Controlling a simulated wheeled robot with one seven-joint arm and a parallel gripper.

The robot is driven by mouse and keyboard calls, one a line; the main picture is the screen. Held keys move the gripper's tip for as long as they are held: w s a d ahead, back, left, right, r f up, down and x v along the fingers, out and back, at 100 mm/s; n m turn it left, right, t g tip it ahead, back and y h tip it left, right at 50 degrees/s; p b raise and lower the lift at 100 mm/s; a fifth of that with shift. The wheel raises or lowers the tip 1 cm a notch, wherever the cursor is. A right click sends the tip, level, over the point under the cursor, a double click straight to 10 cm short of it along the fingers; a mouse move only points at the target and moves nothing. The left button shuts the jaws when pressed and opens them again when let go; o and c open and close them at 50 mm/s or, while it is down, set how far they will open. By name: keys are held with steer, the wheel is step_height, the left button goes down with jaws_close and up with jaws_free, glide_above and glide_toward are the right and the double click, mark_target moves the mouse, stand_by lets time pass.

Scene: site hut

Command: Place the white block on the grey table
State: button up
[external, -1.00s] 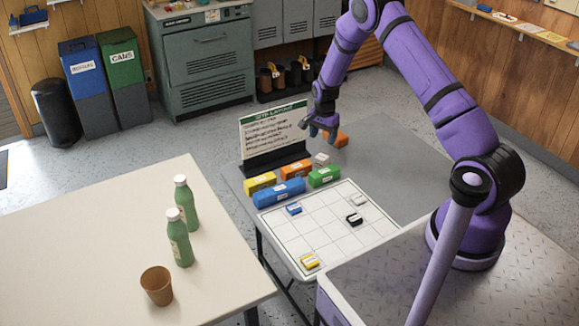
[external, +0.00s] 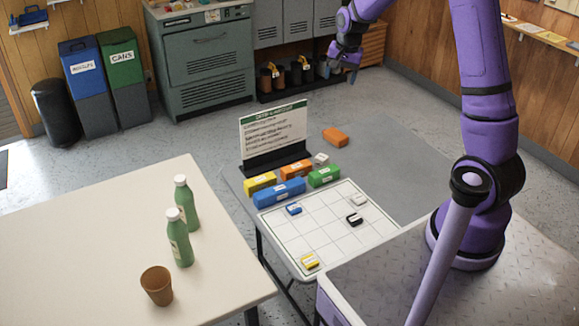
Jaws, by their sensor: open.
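A small white block (external: 321,159) lies on the grey table (external: 400,165), between the orange block (external: 296,169) and the loose orange piece (external: 334,137). A second small white piece (external: 359,200) lies on the white gridded board (external: 318,232) in front. My gripper (external: 352,74) is open and raised, above and beyond the far side of the table. It is apart from both white pieces, and I see nothing between its small fingers.
Yellow (external: 260,182), blue (external: 279,193) and green (external: 324,176) blocks stand along the board's far edge. A sign (external: 274,132) stands behind them. Blue, black and yellow pieces lie on the board. The grey table's right side is clear. A cream table (external: 95,240) holds bottles and a cup.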

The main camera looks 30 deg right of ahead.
steer(key=s+r+n+t, duration=0.2)
steer(key=s+r+n, duration=0.3)
steer(key=s+r, duration=1.1)
steer(key=s+n+t, duration=0.1)
steer(key=s+n, duration=0.2)
steer(key=s, duration=1.5)
steer(key=shift+s+a+r+n, duration=0.2)
steer(key=shift+r+n, duration=0.1)
steer(key=shift+n, duration=0.1)
